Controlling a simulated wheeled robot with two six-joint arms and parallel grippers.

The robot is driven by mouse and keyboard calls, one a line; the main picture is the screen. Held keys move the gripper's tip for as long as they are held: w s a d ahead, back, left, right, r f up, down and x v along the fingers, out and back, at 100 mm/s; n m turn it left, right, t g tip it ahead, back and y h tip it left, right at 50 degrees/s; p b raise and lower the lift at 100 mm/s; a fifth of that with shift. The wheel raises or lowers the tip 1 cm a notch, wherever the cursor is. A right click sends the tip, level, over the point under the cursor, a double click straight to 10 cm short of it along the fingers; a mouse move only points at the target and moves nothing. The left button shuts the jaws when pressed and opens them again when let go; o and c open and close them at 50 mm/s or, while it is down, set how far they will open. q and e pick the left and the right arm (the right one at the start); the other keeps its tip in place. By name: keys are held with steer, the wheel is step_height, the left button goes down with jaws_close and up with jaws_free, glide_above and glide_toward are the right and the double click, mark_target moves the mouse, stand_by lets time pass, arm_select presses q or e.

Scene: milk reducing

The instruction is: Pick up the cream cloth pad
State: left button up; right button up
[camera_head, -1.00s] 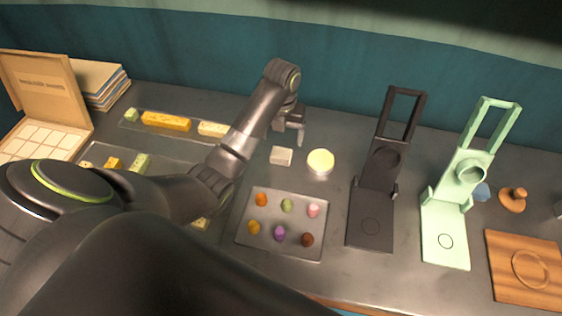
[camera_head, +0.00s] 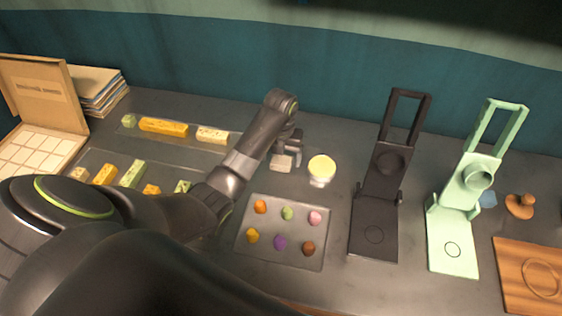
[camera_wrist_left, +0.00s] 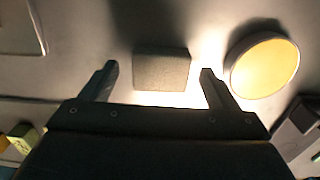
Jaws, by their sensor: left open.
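The cream cloth pad (camera_head: 282,162) is a small pale block on the dark counter, partly hidden by my left gripper in the head view. In the left wrist view the pad (camera_wrist_left: 162,69) looks grey in shadow and lies just ahead of and between the two fingertips, with space on both sides. My left gripper (camera_head: 287,152) is open and empty over the pad; its spread fingers (camera_wrist_left: 159,72) show in the wrist view. I cannot tell how high the fingers are above the counter. My right gripper is not in view.
A round tin with a yellow top (camera_head: 321,169) stands close to the right of the pad. A tray of small coloured pieces (camera_head: 270,258) lies in front. A black stand (camera_head: 376,215) and a mint-green stand (camera_head: 455,225) are farther right. A long tray (camera_head: 180,144) lies left.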

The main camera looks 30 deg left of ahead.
mark_target(281, 159)
arm_select(q)
steer(key=shift+c, duration=0.3)
steer(key=c, duration=1)
steer(key=shift+r, duration=0.3)
step_height(281, 159, up, 5)
steer(key=shift+r+p, duration=0.2)
steer(key=shift+p, duration=0.2)
steer(key=shift+r+p, duration=2)
steer(key=shift+p, duration=0.15)
